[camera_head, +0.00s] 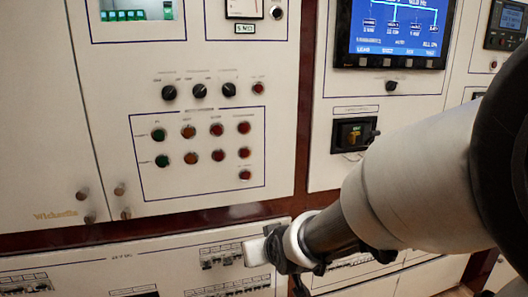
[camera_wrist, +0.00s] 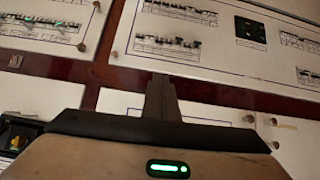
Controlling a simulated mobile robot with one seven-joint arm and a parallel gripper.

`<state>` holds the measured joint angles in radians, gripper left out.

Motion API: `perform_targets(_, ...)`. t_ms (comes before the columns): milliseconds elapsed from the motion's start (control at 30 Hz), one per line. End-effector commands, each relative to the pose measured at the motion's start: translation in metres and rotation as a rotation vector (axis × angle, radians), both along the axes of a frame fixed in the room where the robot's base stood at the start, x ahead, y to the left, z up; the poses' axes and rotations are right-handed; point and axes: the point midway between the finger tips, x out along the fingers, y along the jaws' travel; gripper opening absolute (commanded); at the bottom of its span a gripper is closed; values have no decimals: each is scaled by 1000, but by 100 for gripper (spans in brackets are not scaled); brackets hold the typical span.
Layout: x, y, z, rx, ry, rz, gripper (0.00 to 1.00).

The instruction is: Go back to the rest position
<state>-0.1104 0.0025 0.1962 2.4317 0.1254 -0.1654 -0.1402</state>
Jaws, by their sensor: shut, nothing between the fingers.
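My gripper (camera_head: 262,250) is in front of the lower breaker panel (camera_head: 100,262) in the head view, with my arm reaching in from the right. It covers part of the breaker rows there. In the wrist view my gripper (camera_wrist: 161,84) points at a dark red strip between panels, its fingers together with nothing between them. The breaker panel (camera_wrist: 205,62) fills the top of that view. I cannot tell whether the fingertips touch the panel.
Above the lower panel are colored push buttons (camera_head: 190,157) and black rotary knobs (camera_head: 200,90). A blue screen (camera_head: 395,28) is at the upper right. A black switch (camera_head: 354,135) sits below it, close to my arm. Small round knobs (camera_head: 120,189) stick out at the left.

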Motion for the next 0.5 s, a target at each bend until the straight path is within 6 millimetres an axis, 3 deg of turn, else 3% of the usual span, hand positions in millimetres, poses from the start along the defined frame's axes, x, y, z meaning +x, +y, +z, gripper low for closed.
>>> perform_targets(33,-15,-20,21,-13,22,-30,0)
perform_targets(200,-77,-75,55,-41,156,-128,0)
perform_targets(500,-171,-126,80,-40,310,-254,0)
